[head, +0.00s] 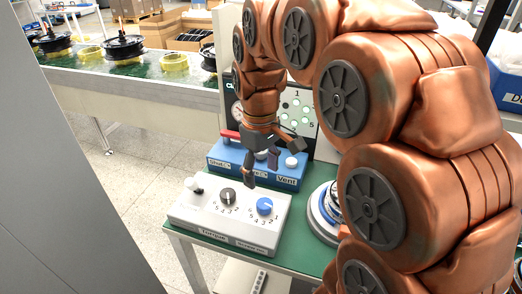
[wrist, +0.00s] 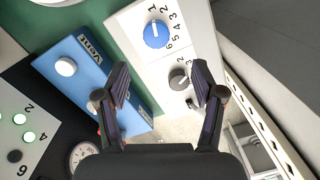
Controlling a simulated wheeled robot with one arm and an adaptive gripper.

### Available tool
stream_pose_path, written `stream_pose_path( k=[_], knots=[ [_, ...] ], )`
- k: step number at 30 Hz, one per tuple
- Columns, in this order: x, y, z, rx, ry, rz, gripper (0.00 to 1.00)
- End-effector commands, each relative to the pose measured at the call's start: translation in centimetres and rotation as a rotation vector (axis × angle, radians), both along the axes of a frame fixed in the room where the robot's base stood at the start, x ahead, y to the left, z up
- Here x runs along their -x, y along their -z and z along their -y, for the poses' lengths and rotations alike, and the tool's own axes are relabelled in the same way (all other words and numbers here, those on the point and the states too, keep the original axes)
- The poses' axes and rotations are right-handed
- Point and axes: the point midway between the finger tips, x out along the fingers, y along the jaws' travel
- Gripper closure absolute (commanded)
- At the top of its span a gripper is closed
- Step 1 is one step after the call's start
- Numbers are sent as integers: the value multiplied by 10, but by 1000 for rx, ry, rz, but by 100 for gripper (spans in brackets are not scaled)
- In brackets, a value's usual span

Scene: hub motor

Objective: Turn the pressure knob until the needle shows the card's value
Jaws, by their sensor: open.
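A white control box (head: 190,212) on the green table carries a dark knob (head: 227,196) and a blue knob (head: 264,206), each with printed numbers. I cannot tell from the small front labels which is the pressure knob. In the wrist view the blue knob (wrist: 156,34) lies beyond my fingertips and the dark knob (wrist: 179,79) lies near the right finger. My gripper (head: 262,168) is open and empty above the back of the box. A round gauge (wrist: 82,156) shows at the bottom left of the wrist view; its needle is unreadable. No value card can be made out.
A blue box (head: 222,153) with a red handle and white buttons, one labelled Vent, stands behind the white box. A panel (head: 299,108) with green lights stands behind that. A round motor part (head: 320,215) sits on the green table (head: 300,258) to the right.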

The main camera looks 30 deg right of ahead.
Motion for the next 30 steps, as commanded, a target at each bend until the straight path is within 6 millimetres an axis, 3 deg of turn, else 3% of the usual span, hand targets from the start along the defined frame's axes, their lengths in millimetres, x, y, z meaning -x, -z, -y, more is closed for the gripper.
stream_pose_path(
  k=[1,9,15,21,30],
  knots=[
    [-18,2,6,-3,-23,5,32],
    [-98,1,41,-7,-172,42,32],
    [-142,6,65,-6,-261,61,32],
    [-163,8,78,-3,-308,75,32],
    [-165,23,80,-5,-316,70,32]
  ],
)
